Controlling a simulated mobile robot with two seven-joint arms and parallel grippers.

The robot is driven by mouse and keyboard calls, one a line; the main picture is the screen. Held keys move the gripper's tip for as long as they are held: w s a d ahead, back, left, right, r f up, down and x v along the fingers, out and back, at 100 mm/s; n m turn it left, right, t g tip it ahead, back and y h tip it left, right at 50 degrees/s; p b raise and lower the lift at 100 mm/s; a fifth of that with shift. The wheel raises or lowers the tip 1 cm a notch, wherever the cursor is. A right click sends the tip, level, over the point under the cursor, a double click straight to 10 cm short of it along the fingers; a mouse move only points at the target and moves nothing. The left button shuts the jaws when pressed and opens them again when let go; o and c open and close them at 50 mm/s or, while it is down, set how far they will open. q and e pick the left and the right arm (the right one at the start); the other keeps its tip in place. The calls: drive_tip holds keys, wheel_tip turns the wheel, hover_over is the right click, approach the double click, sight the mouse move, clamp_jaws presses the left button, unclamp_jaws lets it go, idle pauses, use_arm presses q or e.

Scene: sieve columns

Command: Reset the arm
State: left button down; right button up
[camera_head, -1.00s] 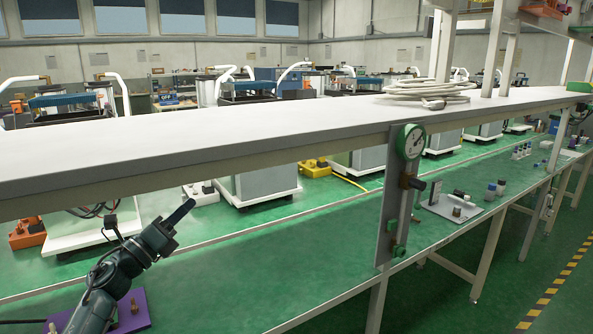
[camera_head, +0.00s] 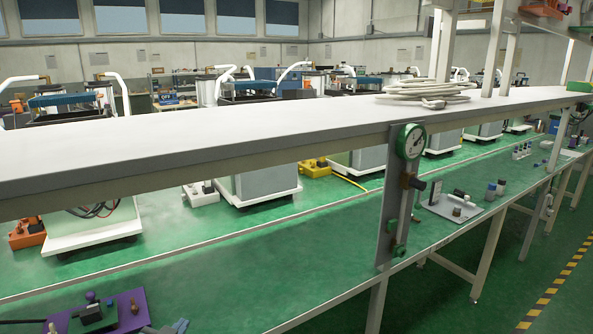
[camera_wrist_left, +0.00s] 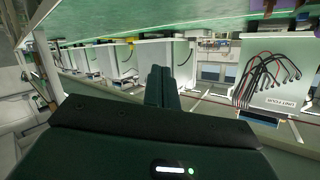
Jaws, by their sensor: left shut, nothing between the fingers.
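Only the tip of my left gripper (camera_head: 179,326) shows in the head view, at the bottom edge left of centre; the rest of the arm is below the frame. In the left wrist view the two dark fingers of this gripper (camera_wrist_left: 161,86) lie together, shut and empty, with nothing touching them. My right gripper is in neither view.
A purple plate (camera_head: 133,308) with a small dark fixture lies on the green bench (camera_head: 240,270) just left of the gripper tip. A long grey shelf (camera_head: 250,125) spans above the bench. A dial gauge (camera_head: 411,141) stands on a vertical plate at centre right.

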use_arm(q)
drive_tip(key=s+d+f+g+h, duration=0.1)
drive_tip(key=s+d+f, duration=0.2)
drive_tip(key=s, duration=0.6)
drive_tip(key=s+d+f+g, duration=0.1)
drive_tip(key=s+d+f, duration=0.2)
drive_tip(key=s, duration=0.5)
drive_tip(key=s+d+f+g+h, duration=0.1)
drive_tip(key=s+d+f+g, duration=0.1)
drive_tip(key=s+d, duration=0.3)
drive_tip(key=s+f, duration=0.1)
drive_tip(key=s, duration=0.3)
drive_tip(key=shift+s+d+n+h, duration=0.2)
drive_tip(key=shift+s+n+h, duration=0.1)
drive_tip(key=shift+n, duration=0.1)
